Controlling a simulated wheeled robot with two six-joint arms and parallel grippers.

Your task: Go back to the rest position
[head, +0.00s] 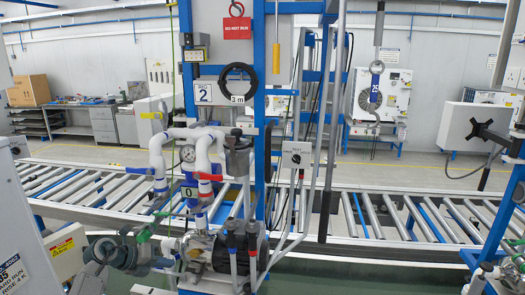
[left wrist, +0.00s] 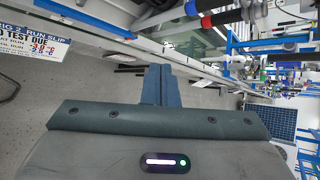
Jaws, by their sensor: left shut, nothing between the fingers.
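My left gripper (head: 150,258) is at the lower left of the head view, just left of the pump (head: 235,250) at the station marked 2. In the left wrist view the two dark fingers of the same gripper (left wrist: 157,72) lie together, shut, with nothing between them. I cannot tell from these views whether the fingertips touch the pump's fittings. My right gripper is not in view.
The station has white pipes (head: 157,160), a gauge (head: 187,153), a red tag (head: 237,28) and a black hose coil (head: 238,80). A roller conveyor (head: 435,220) runs behind. A run slip (left wrist: 32,38) shows at the left wrist view's upper left.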

